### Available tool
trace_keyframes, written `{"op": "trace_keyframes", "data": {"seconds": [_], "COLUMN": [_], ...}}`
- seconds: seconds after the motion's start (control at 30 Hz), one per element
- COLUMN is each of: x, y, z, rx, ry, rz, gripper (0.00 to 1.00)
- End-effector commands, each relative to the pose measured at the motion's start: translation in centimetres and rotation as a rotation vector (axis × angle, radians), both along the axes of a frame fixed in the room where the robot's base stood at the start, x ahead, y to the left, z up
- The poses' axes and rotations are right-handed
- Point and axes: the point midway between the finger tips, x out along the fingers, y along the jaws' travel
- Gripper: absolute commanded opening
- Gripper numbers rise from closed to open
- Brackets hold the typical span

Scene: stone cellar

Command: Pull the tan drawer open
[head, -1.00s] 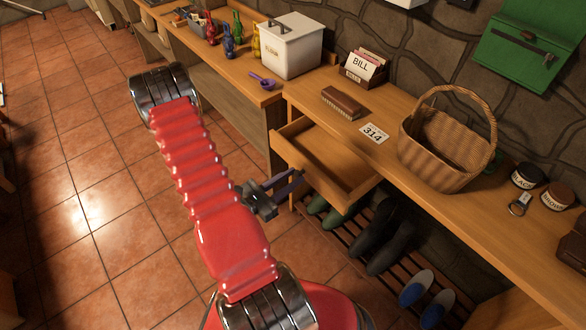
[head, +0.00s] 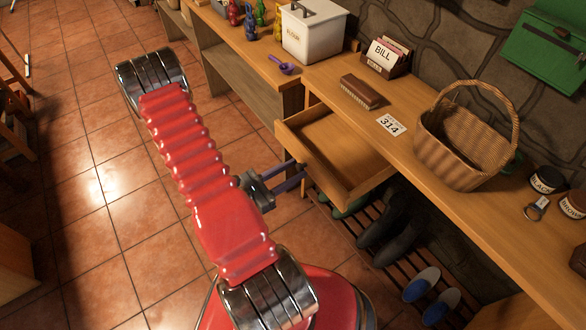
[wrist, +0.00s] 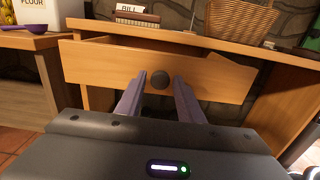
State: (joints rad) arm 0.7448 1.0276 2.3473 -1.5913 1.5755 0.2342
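The tan drawer (head: 316,168) is pulled partway out of the wooden bench, and part of its inside shows from above. In the wrist view its front (wrist: 95,65) faces me, with a dark round knob (wrist: 159,81) in the middle. My gripper (wrist: 160,77) is in front of it with its two purple fingers apart, one on each side of the knob. A narrow gap seems to show between the knob and each finger.
On the bench top (head: 425,175) are a brush (head: 361,92), a 314 card (head: 391,125), a bill holder (head: 385,58) and a basket (head: 465,145). A flour tin (head: 313,32) and purple scoop (head: 283,66) stand left. Shoes lie on a rack below.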

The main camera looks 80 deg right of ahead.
Motion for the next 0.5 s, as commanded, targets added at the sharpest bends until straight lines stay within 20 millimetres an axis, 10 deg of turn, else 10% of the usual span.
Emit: {"op": "trace_keyframes", "data": {"seconds": [0.5], "x": [0.25], "y": [0.33], "z": [-0.01], "rx": [0.001], "ry": [0.001], "rz": [-0.001], "gripper": [0.42]}}
